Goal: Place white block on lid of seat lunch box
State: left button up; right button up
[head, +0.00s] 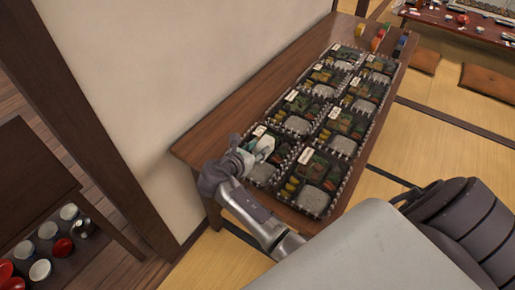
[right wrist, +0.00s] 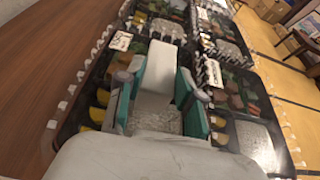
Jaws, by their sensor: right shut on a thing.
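My right gripper (head: 252,152) is over the near left end of the wooden sideboard, shut on a white block (head: 264,146). In the right wrist view the white block (right wrist: 158,68) stands between the two teal-padded fingers (right wrist: 160,100). It is above the nearest left lunch box (head: 261,173); whether it touches the lid is unclear. The gripper hides part of that box. Several black-edged lunch boxes with clear-looking lids stand in two rows, including the near right one (head: 313,199). White labels show on them, one in the wrist view (right wrist: 121,41). My left gripper is not in view.
The sideboard (head: 228,112) has a bare strip along the wall. Several small coloured items (head: 378,38) sit at its far end. A shelf with bowls (head: 40,270) is at lower left. A low table (head: 465,28) with cushions stands at upper right on tatami.

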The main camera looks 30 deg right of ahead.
jog(key=o, duration=1.2)
jog(key=shift+c, duration=0.2)
jog(key=p+v, duration=0.8)
jog(key=v, duration=0.4)
jog(key=shift+r, duration=0.15)
